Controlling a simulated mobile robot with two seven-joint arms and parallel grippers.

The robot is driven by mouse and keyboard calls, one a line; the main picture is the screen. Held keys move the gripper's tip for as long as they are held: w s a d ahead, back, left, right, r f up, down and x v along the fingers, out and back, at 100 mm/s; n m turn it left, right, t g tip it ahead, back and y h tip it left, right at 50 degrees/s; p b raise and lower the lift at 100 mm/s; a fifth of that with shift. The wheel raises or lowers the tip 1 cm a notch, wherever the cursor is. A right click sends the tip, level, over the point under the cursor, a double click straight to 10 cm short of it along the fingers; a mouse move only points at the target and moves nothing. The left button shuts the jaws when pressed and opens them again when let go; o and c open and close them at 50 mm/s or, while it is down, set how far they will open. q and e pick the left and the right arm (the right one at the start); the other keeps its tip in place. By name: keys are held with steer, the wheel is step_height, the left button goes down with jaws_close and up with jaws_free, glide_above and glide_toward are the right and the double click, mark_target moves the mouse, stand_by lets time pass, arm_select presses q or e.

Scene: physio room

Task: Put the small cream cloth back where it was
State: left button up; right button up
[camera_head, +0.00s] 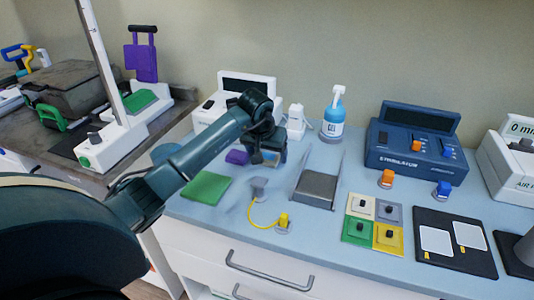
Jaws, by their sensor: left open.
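A small cream square (361,206) lies at the back left of a block of four squares, beside a grey one (391,213) and with green and yellow ones in front; each has a black knob-like piece on it. I cannot tell whether the cream square is the cloth; no other cream cloth shows clearly. My left gripper (267,158) is open, pointing down above the blue worktop (225,212), left of the squares and apart from them. Nothing shows between its fingers. My right gripper is out of view.
A green square (207,188), a purple block (237,157), a yellow cable with its plug (284,221) and a grey metal tray (316,188) surround my left gripper. A spray bottle (333,115) and blue stimulator (415,143) stand behind; a black board (455,242) lies right.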

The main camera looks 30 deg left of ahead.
arm_select(q)
steer(key=v, duration=1.1)
steer(key=shift+r, duration=0.2)
steer(key=shift+s+f, duration=0.1)
steer(key=shift+s, duration=0.05)
